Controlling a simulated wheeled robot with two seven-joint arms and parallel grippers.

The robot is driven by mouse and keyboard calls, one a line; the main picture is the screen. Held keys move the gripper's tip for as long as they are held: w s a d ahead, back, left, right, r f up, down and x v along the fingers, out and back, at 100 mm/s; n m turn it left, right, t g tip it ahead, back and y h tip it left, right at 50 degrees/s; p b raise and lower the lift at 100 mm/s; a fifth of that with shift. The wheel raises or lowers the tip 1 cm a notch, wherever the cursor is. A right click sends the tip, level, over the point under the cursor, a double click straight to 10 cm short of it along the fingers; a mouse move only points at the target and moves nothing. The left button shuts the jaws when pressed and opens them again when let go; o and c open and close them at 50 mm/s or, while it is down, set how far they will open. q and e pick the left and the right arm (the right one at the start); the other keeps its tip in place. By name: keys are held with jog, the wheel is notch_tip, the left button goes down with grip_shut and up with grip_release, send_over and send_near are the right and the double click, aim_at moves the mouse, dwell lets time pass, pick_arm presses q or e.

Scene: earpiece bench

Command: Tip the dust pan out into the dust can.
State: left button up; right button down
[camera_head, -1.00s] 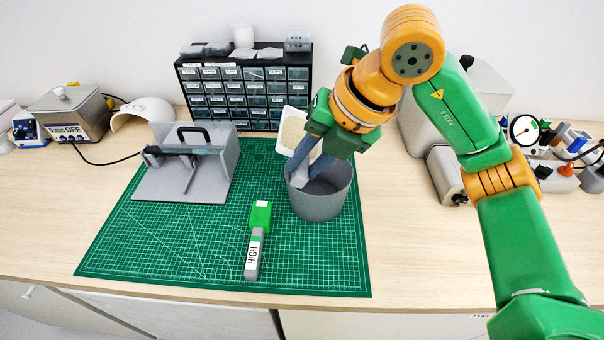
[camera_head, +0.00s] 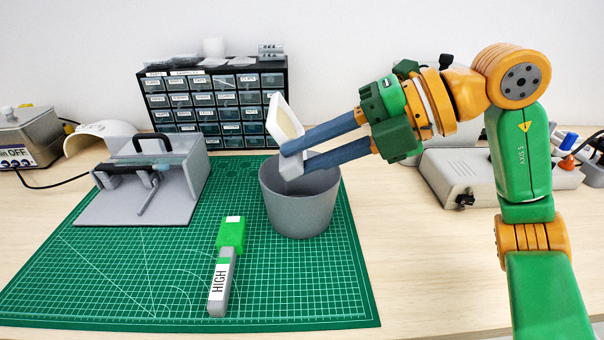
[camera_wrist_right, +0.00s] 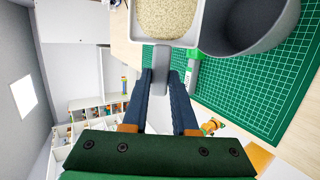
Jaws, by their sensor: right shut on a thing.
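The dust pan (camera_head: 276,126) is a white, shallow pan with a grey handle (camera_head: 289,166). It is tilted up steeply above the far rim of the dust can. In the right wrist view the pan (camera_wrist_right: 160,41) still holds a layer of beige grains. The dust can (camera_head: 299,213) is a grey open bucket standing on the green mat; it also shows in the right wrist view (camera_wrist_right: 262,45). My right gripper (camera_head: 292,157) is shut on the pan's handle, with its blue fingers over the can's opening. The can's floor is hidden. My left gripper is not in view.
A green-and-grey tool marked HIGH (camera_head: 222,270) lies on the cutting mat (camera_head: 110,270) in front of the can. A grey stand (camera_head: 150,205) is at the left. A drawer cabinet (camera_head: 215,105) stands behind. Grey equipment (camera_head: 470,178) sits at the right.

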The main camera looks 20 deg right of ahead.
jog(key=y+b, duration=0.1)
jog(key=b, duration=0.1)
jog(key=d+y+b, duration=0.1)
jog(key=b, duration=0.1)
jog(key=f+t+y+b, duration=0.1)
jog(key=b, duration=0.1)
jog(key=shift+s+d+f+m, duration=0.1)
jog(key=shift+s+d+m, duration=0.15)
jog(key=shift+m, duration=0.05)
jog(key=shift+d+r+y+b, duration=0.2)
jog(key=shift+y+b, duration=0.2)
jog(key=shift+b, duration=0.15)
jog(key=shift+r, duration=0.15)
dwell(1.6)
